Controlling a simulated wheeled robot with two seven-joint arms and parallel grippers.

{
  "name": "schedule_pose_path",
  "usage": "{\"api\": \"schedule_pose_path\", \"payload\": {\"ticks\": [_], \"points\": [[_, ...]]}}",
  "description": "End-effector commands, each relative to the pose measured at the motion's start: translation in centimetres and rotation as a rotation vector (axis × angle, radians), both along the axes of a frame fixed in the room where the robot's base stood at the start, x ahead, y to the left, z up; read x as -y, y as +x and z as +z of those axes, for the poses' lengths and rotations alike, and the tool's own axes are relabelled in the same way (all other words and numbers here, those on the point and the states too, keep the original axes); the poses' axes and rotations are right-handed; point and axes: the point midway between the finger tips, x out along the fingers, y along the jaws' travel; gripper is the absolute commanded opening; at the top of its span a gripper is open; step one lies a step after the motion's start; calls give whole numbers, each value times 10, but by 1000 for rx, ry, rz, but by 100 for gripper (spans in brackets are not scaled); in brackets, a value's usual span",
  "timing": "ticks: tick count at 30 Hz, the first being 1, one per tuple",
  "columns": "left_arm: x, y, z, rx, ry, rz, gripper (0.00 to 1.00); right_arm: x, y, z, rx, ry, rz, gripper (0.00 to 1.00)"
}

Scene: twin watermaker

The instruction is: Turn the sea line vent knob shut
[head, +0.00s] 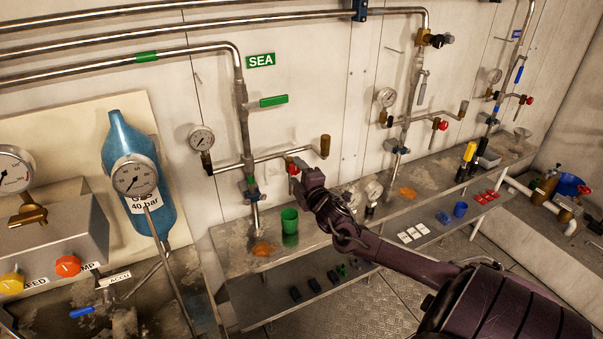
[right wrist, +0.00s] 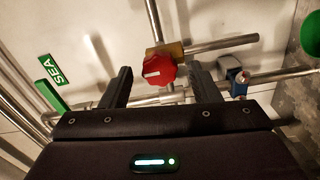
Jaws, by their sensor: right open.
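The red vent knob (head: 293,168) sits on a brass valve on the horizontal branch of the pipe beneath the green SEA sign (head: 261,61). In the right wrist view the red knob (right wrist: 160,70) has a white mark on its face and shows between my fingers. My right gripper (head: 304,173) is in front of the knob; in the right wrist view (right wrist: 160,82) its two fingers are apart, one on each side of the knob. I cannot tell whether either finger touches it. My left gripper is not in view.
A green lever handle (head: 273,101) is on the SEA pipe above. A pressure gauge (head: 201,139) is left of the pipe. A green cup (head: 289,221) stands on the bench below.

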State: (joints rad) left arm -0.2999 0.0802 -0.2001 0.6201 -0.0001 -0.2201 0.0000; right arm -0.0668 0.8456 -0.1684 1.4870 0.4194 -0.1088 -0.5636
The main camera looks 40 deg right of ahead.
Motion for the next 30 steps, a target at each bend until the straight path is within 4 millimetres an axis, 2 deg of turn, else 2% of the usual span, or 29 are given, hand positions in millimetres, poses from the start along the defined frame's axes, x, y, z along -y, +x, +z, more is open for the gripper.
{"api": "schedule_pose_path", "payload": {"ticks": [15, 21, 30], "points": [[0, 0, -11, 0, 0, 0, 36, -19, -60, -3, -5, 2, 1, 56], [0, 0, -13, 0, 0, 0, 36, -23, -71, -2, -3, 1, 0, 56], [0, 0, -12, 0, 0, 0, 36, -23, -72, -1, -1, 0, 0, 56]]}}
